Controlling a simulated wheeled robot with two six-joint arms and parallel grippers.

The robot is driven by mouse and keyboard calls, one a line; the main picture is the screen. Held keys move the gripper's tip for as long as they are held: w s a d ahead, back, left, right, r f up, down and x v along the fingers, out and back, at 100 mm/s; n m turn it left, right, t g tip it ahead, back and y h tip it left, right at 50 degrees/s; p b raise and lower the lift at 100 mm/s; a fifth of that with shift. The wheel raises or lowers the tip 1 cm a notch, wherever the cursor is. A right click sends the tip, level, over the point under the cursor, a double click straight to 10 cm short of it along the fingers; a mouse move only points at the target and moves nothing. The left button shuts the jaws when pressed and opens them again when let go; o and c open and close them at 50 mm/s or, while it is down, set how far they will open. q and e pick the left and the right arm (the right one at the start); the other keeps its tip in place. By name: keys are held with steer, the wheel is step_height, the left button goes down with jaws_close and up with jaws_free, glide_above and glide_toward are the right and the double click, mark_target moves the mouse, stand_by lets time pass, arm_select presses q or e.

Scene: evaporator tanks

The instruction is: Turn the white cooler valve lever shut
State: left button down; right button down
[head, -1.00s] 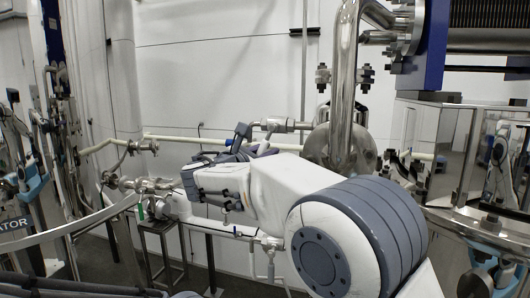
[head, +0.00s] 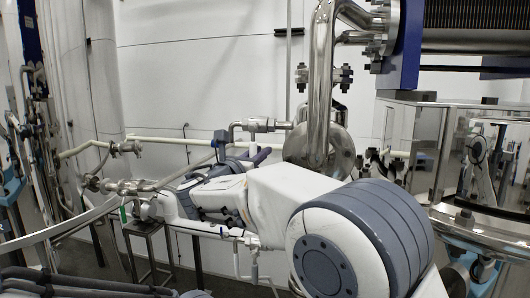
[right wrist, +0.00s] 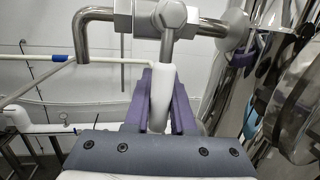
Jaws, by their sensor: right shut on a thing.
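The white lever (right wrist: 161,98) hangs below a metal valve (right wrist: 150,15) in the right wrist view, joined to it by a short steel stem. My right gripper (right wrist: 162,90) has its two purple fingers shut on the lever, one on each side. In the head view the right gripper (head: 262,156) is just below the steel valve and pipe (head: 258,125), at the end of my white and grey arm. The lever itself is hard to make out there. My left gripper is not in view.
A thick steel pipe (head: 319,95) and a round vessel stand right of the valve. A mirrored steel cabinet (head: 412,135) is farther right. A small metal stand (head: 150,228) and thin pipes are at the left.

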steer(key=c, duration=0.8)
jaws_free()
steer(key=shift+d, duration=0.1)
steer(key=shift+o, duration=0.2)
steer(key=shift+s, duration=0.1)
steer(key=b+v, duration=0.5)
steer(key=v, duration=0.5)
steer(key=shift+a, duration=0.2)
steer(key=shift+s, duration=0.1)
